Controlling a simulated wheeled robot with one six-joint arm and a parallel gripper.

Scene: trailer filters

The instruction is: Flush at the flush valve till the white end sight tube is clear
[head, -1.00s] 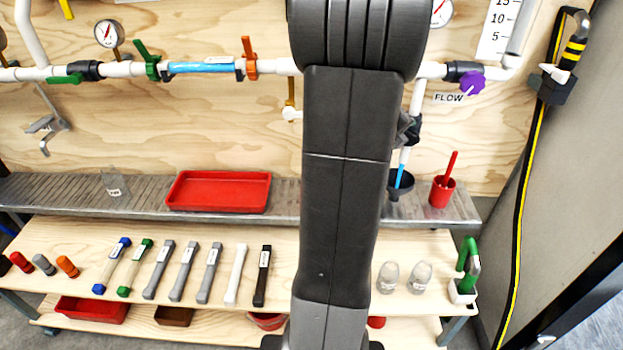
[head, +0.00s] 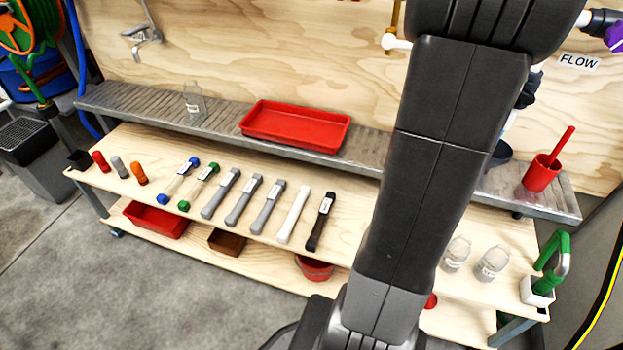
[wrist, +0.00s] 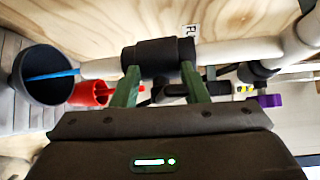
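My gripper (wrist: 160,75) has two green fingers, set well apart, at a black fitting (wrist: 160,55) on a white pipe in the wrist view. The fingertips overlap the fitting's near side; I cannot tell whether they touch it. This fitting may be the flush valve; no label shows. The pipe's end (wrist: 97,68) points at a dark cup (wrist: 22,85), and a narrow blue length (wrist: 52,75) runs from it into the cup. I cannot tell whether that is tube or liquid. No sight tube is clearly identifiable now. In the head view my arm hides the gripper and most of this pipe.
A red cup (head: 541,175) stands on the grey ledge (head: 480,190) near the dark cup. A red tray (head: 295,125) and a clear bottle (head: 193,100) are further left. Several tools lie below. A purple knob (wrist: 268,101) is right of my fingers.

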